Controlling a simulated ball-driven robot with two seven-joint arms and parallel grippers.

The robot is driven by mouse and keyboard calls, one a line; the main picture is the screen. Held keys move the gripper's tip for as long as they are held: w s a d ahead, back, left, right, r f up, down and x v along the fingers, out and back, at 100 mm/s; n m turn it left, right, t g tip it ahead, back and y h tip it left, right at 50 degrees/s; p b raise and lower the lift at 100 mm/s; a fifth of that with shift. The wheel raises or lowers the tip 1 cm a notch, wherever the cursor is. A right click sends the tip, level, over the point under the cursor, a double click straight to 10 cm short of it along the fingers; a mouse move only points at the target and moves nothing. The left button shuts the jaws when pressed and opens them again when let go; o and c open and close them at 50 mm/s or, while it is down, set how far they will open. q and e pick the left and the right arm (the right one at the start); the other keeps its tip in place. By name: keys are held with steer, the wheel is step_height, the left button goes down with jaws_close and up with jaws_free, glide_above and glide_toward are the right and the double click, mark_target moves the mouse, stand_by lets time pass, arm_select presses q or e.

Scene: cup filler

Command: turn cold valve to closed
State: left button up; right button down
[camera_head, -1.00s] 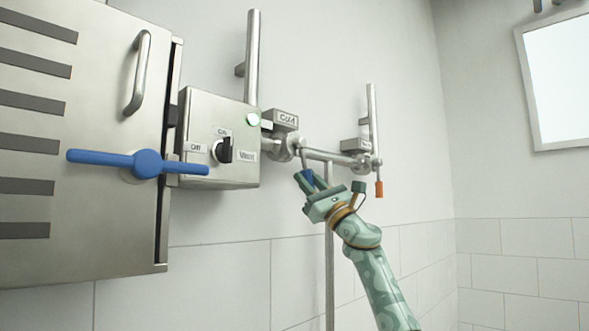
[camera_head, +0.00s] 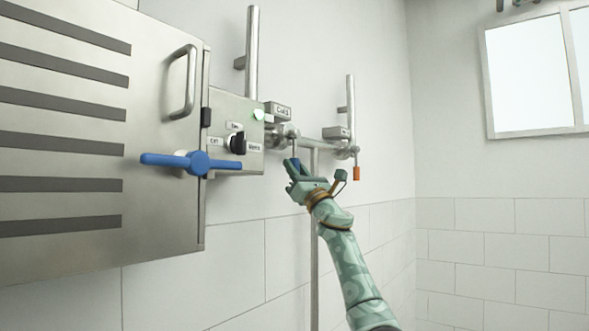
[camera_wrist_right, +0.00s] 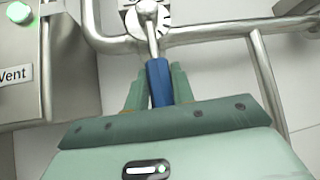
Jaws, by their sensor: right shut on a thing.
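The cold valve has a blue-gripped lever (camera_wrist_right: 159,82) on a metal stem, hanging down from its pivot on the pipe; the blue grip also shows in the head view (camera_head: 295,163). The "Cold" label (camera_head: 278,110) sits just above the valve. My right gripper (camera_head: 292,172) is shut on the blue grip; in the right wrist view its green fingers (camera_wrist_right: 158,88) stand on both sides of it. The grip's lower end is hidden behind the gripper body. My left gripper is not in view.
A steel control box (camera_head: 226,125) with a black knob (camera_head: 237,143) and green light stands left of the valve. A large cabinet (camera_head: 60,215) with a blue handle (camera_head: 198,162) is farther left. An orange-gripped lever (camera_head: 356,173) hangs to the right. A vertical pipe (camera_head: 314,250) runs down behind my arm.

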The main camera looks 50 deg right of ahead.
steer(key=shift+s+r, duration=0.15)
steer(key=shift+r, duration=0.1)
steer(key=c, duration=1.4)
jaws_free()
steer(key=shift+o, duration=1.1)
steer(key=shift+w+a+f, duration=0.15)
steer(key=shift+w, duration=0.15)
steer(key=shift+s+f+b, duration=0.3)
steer(key=shift+f+b, duration=0.05)
steer(key=b+v, duration=0.9)
steer(key=v, duration=0.6)
steer(key=shift+f+b, duration=0.15)
steer(key=shift+b, duration=0.25)
steer(key=shift+s, duration=0.2)
